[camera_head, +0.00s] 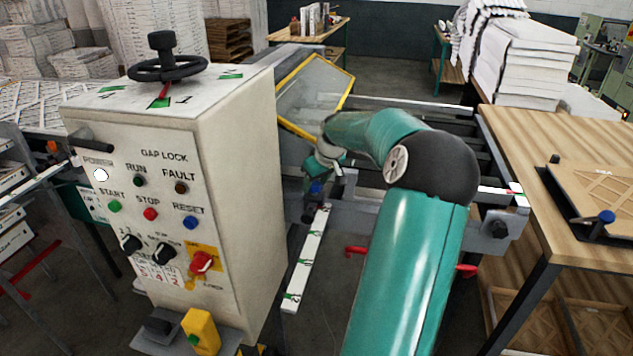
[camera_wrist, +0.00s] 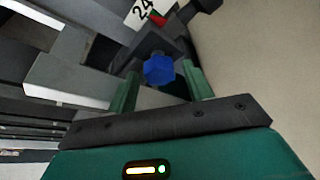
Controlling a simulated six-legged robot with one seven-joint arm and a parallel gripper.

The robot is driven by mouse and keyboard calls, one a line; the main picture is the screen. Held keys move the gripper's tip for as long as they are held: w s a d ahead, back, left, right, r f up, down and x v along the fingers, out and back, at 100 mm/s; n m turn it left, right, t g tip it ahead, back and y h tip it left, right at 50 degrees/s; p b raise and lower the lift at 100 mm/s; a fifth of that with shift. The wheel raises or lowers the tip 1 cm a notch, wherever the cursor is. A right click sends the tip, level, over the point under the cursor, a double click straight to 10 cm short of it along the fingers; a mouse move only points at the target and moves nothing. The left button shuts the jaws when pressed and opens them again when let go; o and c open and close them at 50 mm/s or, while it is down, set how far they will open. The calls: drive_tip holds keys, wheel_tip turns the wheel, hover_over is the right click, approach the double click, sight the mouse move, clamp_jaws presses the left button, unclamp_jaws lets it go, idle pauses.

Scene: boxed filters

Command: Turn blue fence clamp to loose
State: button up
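The blue fence clamp knob (camera_wrist: 159,69) is a faceted knob on a dark bracket in the wrist view. In the head view the blue knob (camera_head: 315,187) is small and partly hidden near the end of my arm. My gripper (camera_wrist: 161,82) is open, with one green finger on each side of the knob in the picture. Whether the fingers touch the knob or stop short of it, I cannot tell. In the head view my gripper (camera_head: 320,172) is small and beside the knob.
A cream control cabinet (camera_head: 225,150) stands close on the left. A white scale strip (camera_head: 306,262) runs below the clamp. A framed yellow guard (camera_head: 314,95) is behind.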

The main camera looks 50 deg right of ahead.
drive_tip(key=c, duration=0.8)
drive_tip(key=shift+d+n+y, duration=0.1)
drive_tip(key=shift+n+y, duration=0.3)
drive_tip(key=shift+n, duration=0.4)
drive_tip(key=o, duration=0.9)
drive_tip(key=shift+o, duration=0.2)
drive_tip(key=shift+r, duration=0.15)
drive_tip(key=v, duration=1.3)
drive_tip(key=shift+s+r, duration=0.2)
drive_tip(key=shift+r, duration=0.1)
